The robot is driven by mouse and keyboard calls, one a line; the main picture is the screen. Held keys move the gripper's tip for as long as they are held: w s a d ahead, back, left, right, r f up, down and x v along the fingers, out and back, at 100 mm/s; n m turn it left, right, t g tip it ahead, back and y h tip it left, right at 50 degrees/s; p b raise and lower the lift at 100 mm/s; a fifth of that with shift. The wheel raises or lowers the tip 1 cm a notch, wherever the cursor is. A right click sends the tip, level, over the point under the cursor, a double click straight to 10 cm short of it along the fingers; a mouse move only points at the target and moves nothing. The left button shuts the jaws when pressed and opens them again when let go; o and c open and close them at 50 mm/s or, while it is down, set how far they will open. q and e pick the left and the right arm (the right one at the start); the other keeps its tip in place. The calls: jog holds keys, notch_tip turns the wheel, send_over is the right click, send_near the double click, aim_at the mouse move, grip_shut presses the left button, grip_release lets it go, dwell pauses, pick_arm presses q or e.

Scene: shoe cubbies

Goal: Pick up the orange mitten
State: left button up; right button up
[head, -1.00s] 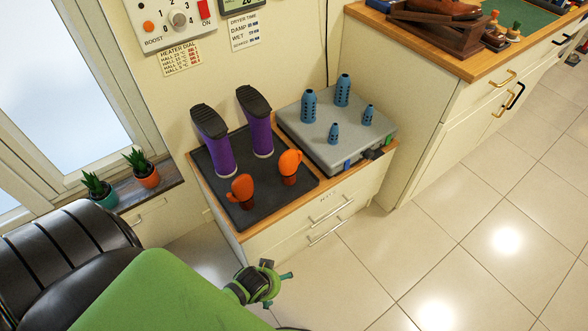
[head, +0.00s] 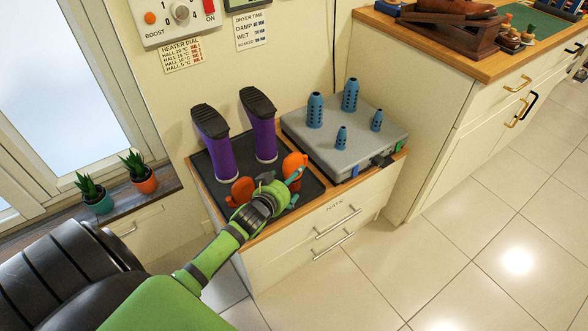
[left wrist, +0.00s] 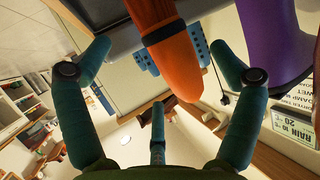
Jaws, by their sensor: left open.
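Two orange mittens stand upright on the dark tray (head: 199,164). The left mitten (head: 242,190) is partly covered by my left gripper (head: 278,186). The right mitten (head: 294,164) stands just behind the gripper's right-hand finger. My left gripper is open, with teal fingers, at the tray's front. In the left wrist view one orange mitten (left wrist: 172,58) shows large between the spread fingers of the gripper (left wrist: 160,75), with no finger visibly closed on it. I cannot tell for sure which mitten that is. My right gripper is not in view.
Two purple boots (head: 262,139) stand upside down behind the mittens; one also shows in the left wrist view (left wrist: 272,38). A grey box (head: 352,148) with several blue pegs is to the right. Potted plants (head: 143,178) stand on the left sill. The floor at right is clear.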

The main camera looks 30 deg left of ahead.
pick_arm(q)
jog(key=b+x, duration=0.1)
jog(key=x, duration=0.4)
jog(key=shift+w, duration=0.1)
jog(key=c, duration=1.2)
